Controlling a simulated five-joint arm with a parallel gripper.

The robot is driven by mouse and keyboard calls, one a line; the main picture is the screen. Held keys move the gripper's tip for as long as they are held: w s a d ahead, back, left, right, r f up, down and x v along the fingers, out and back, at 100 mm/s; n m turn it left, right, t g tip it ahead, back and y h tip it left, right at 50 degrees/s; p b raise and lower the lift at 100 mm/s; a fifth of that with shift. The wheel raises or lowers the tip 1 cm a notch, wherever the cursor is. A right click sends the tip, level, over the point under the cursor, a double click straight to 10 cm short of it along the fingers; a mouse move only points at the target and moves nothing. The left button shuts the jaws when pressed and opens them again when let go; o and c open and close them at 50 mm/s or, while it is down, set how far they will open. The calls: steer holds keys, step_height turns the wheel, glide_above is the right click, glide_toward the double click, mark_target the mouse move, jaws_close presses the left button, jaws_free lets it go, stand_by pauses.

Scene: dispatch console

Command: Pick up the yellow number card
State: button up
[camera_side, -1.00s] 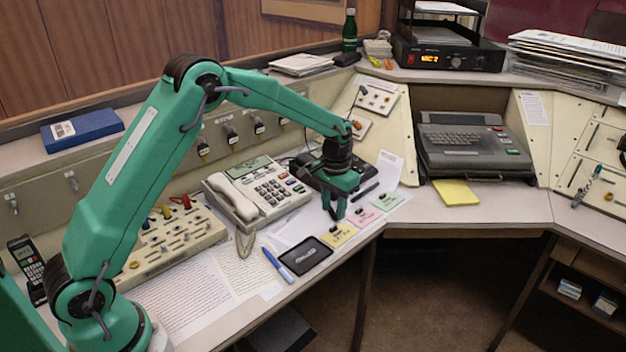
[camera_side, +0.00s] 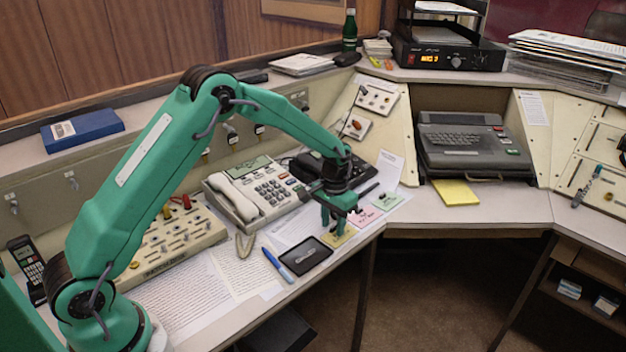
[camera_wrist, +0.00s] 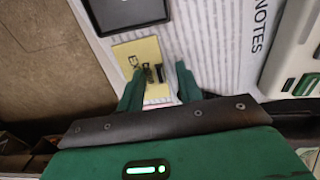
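The yellow number card (camera_side: 343,240) lies flat near the desk's front edge in the side view, partly covered by my gripper. In the wrist view my open gripper (camera_wrist: 157,78) has one finger on each side of the tab, with nothing held. Whether the fingertips touch the card cannot be told.
A pink card (camera_side: 366,217) and a green card (camera_side: 388,202) lie right of the yellow one. A black tablet (camera_side: 305,257) and a blue pen (camera_side: 278,264) lie to the left. A white telephone (camera_side: 255,195) stands behind. The desk edge is close in front.

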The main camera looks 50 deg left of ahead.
mark_target(334, 233)
jaws_close()
steer(key=shift+r, duration=0.1)
stand_by(0.4)
steer(key=shift+r, duration=0.75)
steer(key=r, duration=0.3)
steer(key=shift+s+d+r, duration=0.1)
steer(key=shift+s+d, duration=0.15)
steer(key=shift+d, duration=0.15)
steer(key=s+d+r, duration=0.5)
steer(key=d+r, duration=0.1)
steer(key=d, duration=0.3)
steer(key=shift+s, duration=0.3)
steer(key=shift+r, duration=0.15)
